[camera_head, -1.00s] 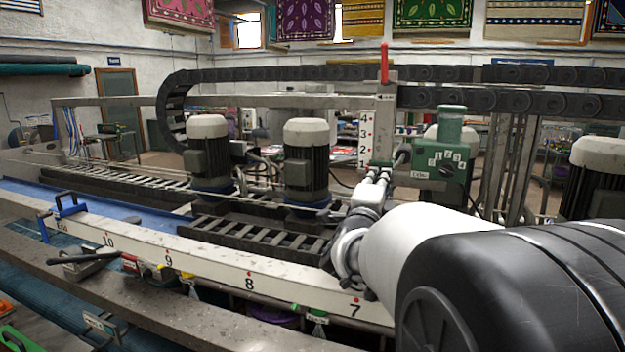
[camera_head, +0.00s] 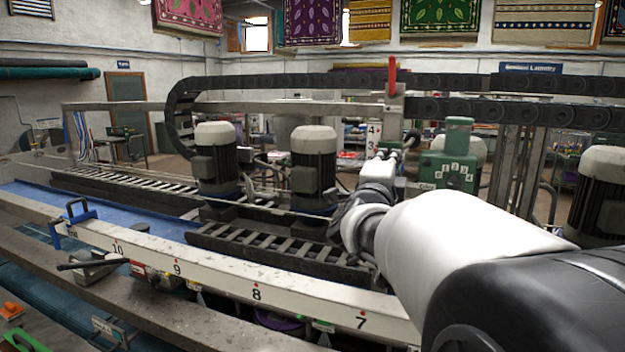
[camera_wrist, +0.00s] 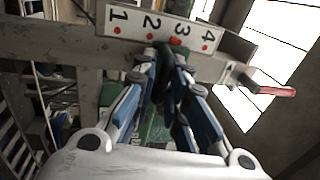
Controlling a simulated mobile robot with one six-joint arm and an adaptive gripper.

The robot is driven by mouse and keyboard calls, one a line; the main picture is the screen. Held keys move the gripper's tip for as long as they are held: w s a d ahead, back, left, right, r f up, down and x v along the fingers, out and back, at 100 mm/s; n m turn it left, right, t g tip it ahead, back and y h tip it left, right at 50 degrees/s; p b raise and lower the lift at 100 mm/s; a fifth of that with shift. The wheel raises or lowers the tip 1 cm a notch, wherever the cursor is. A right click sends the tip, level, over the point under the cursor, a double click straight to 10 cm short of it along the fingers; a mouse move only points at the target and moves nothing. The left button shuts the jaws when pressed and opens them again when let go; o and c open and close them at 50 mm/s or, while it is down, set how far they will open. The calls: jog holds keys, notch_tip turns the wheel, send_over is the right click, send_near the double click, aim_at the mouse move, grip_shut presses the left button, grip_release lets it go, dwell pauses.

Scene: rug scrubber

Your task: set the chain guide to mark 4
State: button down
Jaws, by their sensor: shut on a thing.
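A white scale plate (camera_head: 373,137) with marks and red dots is fixed to a grey post. In the wrist view the same plate (camera_wrist: 160,22) reads 1 to 4 from left to right. My gripper (camera_head: 386,156) is at the post, just below the visible 3 and 4. In the wrist view its blue-padded fingers are shut on a dark handle (camera_wrist: 163,78), which I take for the chain guide's. The fingertips lie beside the plate between marks 2 and 3. The guide's body and its exact reading are hidden by the fingers.
A red lever (camera_head: 392,72) stands on top of the post. A green box (camera_head: 447,168) numbered on its face is right of my gripper. Motors (camera_head: 313,165) stand to the left, and a black cable chain (camera_head: 300,82) runs overhead. A white numbered rail (camera_head: 215,272) crosses in front.

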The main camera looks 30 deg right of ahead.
notch_tip(320, 180, up, 5)
jog(key=shift+f+p, duration=0.1)
jog(key=shift+p, duration=0.45)
jog(key=shift+s, duration=0.1)
jog(key=c, duration=1.7)
grip_release()
jog(key=shift+a, duration=0.1)
jog(key=shift+f, duration=0.2)
jog(key=shift+s+a+f, duration=0.1)
jog(key=shift+s+a, duration=0.05)
jog(key=shift+a, duration=0.1)
jog(key=v, duration=1.1)
jog(key=shift+a, duration=0.15)
